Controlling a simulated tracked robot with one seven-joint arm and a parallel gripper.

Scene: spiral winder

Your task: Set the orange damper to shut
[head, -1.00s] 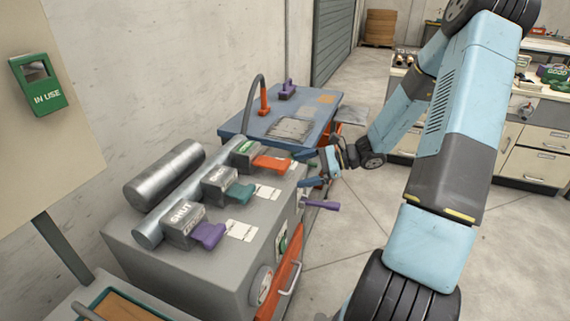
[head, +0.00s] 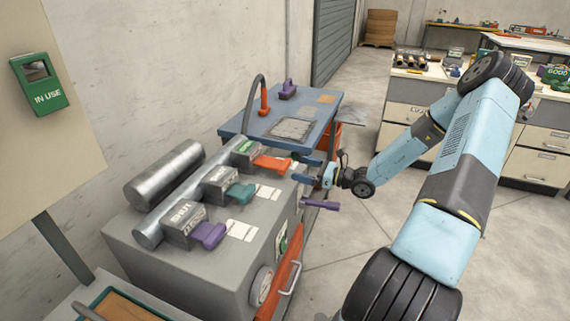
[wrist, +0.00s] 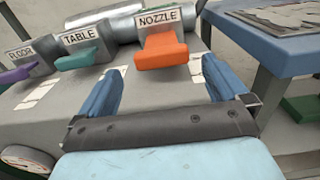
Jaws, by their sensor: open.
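The orange damper handle (head: 271,163) is the farthest of three on the grey machine; in the wrist view its orange lever (wrist: 161,51) sits under a NOZZLE label (wrist: 159,18). Its box (head: 246,152) has a green face whose lettering is too small to read. My gripper (head: 306,168) is open and empty, just right of the orange lever and apart from it. In the wrist view the two blue fingers of my gripper (wrist: 162,88) point toward the lever, which shows between and beyond them.
The teal lever (head: 241,193) and purple lever (head: 209,234) stand nearer along the same pipe. A purple handle (head: 322,204) sticks out of the machine's side below my gripper. A blue table (head: 325,113) stands close behind.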

